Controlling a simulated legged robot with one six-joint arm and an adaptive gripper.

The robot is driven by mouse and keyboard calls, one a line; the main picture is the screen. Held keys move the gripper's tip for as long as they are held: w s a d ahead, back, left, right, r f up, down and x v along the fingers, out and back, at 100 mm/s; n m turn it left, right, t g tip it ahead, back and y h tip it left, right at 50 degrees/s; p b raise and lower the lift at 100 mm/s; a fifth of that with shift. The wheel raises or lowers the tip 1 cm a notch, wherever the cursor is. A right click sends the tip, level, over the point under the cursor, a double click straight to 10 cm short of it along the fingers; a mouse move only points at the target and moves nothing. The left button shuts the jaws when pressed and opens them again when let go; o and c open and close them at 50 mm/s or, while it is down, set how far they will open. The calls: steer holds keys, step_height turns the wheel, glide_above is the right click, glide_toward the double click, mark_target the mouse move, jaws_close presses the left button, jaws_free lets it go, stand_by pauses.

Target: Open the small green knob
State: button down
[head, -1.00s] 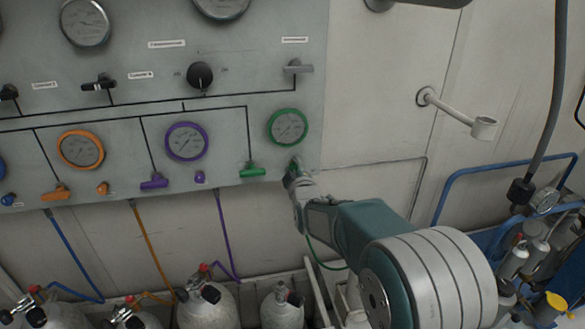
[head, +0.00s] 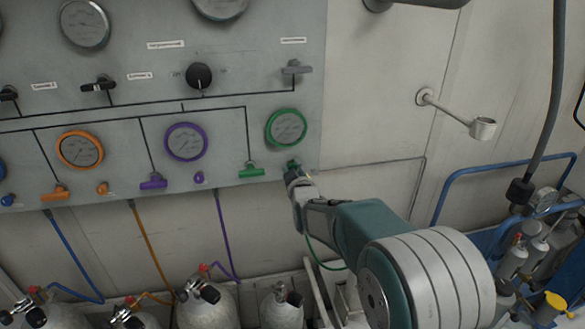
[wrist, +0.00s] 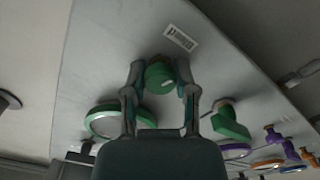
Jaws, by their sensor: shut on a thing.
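The small green knob (head: 292,164) is on the lower right of the grey panel, below the green-rimmed gauge (head: 287,127) and right of the green T-handle (head: 251,171). My gripper (head: 294,173) is at the knob and hides part of it in the head view. In the wrist view the knob (wrist: 159,77) sits between the two fingers of my gripper (wrist: 160,80), which are shut on its sides. The green gauge (wrist: 105,120) and the green handle (wrist: 229,120) show on either side there.
The panel (head: 225,120) also carries a purple handle (head: 153,181), an orange handle (head: 55,192) and small purple (head: 199,177) and orange (head: 102,188) knobs. Grey cylinders (head: 282,306) stand below. A white wall bracket (head: 455,112) juts out at the right.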

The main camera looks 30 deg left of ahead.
steer(key=c, duration=0.6)
jaws_free()
steer(key=shift+f, duration=0.2)
steer(key=shift+o, duration=1)
steer(key=shift+a, duration=0.2)
steer(key=shift+d+r, duration=0.1)
steer(key=shift+s+d, duration=0.15)
steer(key=shift+d, duration=0.05)
steer(key=v, duration=1.1)
steer(key=shift+s, duration=0.2)
